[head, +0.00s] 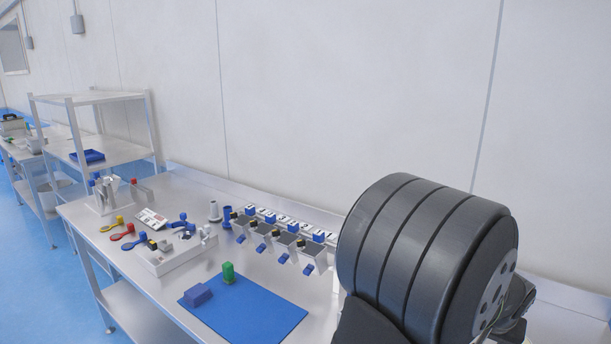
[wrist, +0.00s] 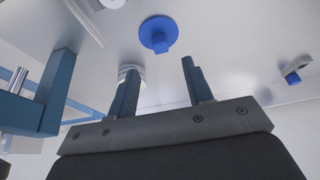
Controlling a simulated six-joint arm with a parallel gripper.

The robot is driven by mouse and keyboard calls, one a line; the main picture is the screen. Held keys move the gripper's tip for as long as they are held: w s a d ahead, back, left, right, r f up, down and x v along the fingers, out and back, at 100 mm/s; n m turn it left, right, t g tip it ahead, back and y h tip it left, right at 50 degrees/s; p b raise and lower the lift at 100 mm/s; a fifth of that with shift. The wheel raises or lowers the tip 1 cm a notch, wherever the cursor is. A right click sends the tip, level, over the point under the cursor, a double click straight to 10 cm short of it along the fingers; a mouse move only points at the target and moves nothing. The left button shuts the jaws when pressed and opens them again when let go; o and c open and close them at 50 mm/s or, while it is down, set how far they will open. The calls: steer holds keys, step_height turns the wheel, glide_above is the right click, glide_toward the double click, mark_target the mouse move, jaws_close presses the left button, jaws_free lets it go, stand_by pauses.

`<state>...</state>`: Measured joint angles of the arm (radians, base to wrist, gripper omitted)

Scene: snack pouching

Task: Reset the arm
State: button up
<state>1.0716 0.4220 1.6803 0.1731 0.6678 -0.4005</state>
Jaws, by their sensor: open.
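My gripper (wrist: 159,66) shows in the wrist view with its two fingers apart and nothing between them. Its bar and dark body fill the bottom of that view. The table surface appears at the top of the wrist view. A round blue piece (wrist: 158,33) lies beyond the fingertips, and a white cylinder (wrist: 131,70) is partly hidden behind the left finger. In the head view, a large dark ribbed part of my arm covers the right side. I cannot make out the gripper's fingers there.
The steel table (head: 180,320) holds a blue mat (head: 260,312) with a blue block (head: 198,295) and a green item (head: 228,272). Behind are small dispensers (head: 285,243), a white cylinder (head: 214,210) and a blue cup (head: 226,216). Colored scoops (head: 122,232) lie left. Shelves (head: 110,150) stand beyond.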

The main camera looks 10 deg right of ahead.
steer(key=x, duration=0.8)
steer(key=shift+f, duration=0.1)
steer(key=v, duration=1.8)
steer(key=x, duration=1.7)
steer(key=shift+w+f, duration=0.1)
steer(key=shift+f, duration=0.1)
steer(key=shift+w+d, duration=0.15)
steer(key=shift+d, duration=0.1)
step_height(320, 180, up, 7)
steer(key=shift+r, duration=0.15)
steer(key=d+r, duration=0.4)
steer(key=d, duration=0.3)
steer(key=shift+d, duration=0.25)
